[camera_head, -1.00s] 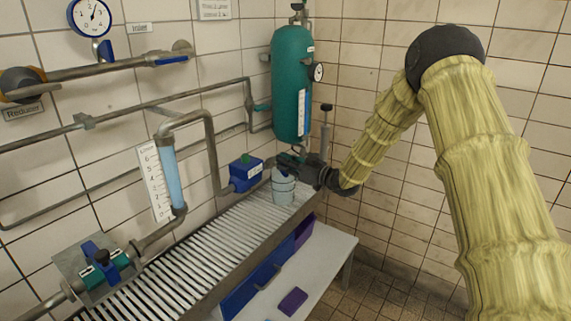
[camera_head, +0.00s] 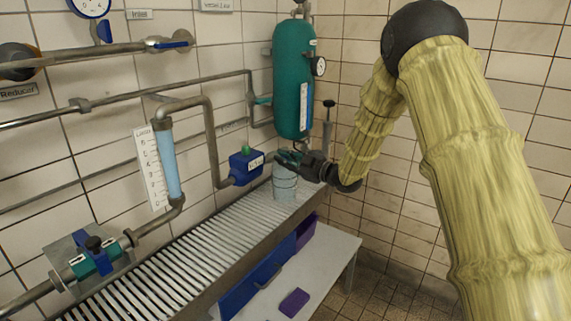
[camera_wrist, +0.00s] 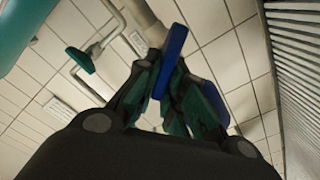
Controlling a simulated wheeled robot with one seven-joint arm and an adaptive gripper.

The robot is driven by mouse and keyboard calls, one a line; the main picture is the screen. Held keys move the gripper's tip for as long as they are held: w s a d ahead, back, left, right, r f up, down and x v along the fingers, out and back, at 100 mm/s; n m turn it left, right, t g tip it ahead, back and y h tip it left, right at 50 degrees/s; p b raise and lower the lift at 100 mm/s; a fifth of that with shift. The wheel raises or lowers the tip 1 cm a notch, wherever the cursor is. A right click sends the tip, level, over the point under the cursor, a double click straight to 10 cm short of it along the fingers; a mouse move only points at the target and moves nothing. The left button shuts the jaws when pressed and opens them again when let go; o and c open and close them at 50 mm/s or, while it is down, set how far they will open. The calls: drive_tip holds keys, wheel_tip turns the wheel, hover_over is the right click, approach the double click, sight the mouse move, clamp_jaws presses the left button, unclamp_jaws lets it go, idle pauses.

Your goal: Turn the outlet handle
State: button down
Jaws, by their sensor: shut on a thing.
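My gripper (camera_head: 290,160) is beneath the green vessel (camera_head: 293,80) and above a grey bucket (camera_head: 285,183). In the wrist view, my gripper (camera_wrist: 168,95) has its dark fingers with green pads closed around a flat blue handle (camera_wrist: 175,50). I take this for the outlet handle; the handle's far end sticks out past the fingertips. In the head view my gripper hides the handle. Its joint to the pipe is hard to make out.
A blue box (camera_head: 245,168) with a green top light stands close left of my gripper. The slatted metal rack (camera_head: 190,255) runs below. A sight tube (camera_head: 167,165) and wall pipes are at the left. Floor at the right is open.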

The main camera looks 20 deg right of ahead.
drive_tip(key=shift+n, duration=0.5)
drive_tip(key=shift+f, duration=0.1)
drive_tip(key=c, duration=1.5)
unclamp_jaws()
drive_tip(key=v, duration=1.2)
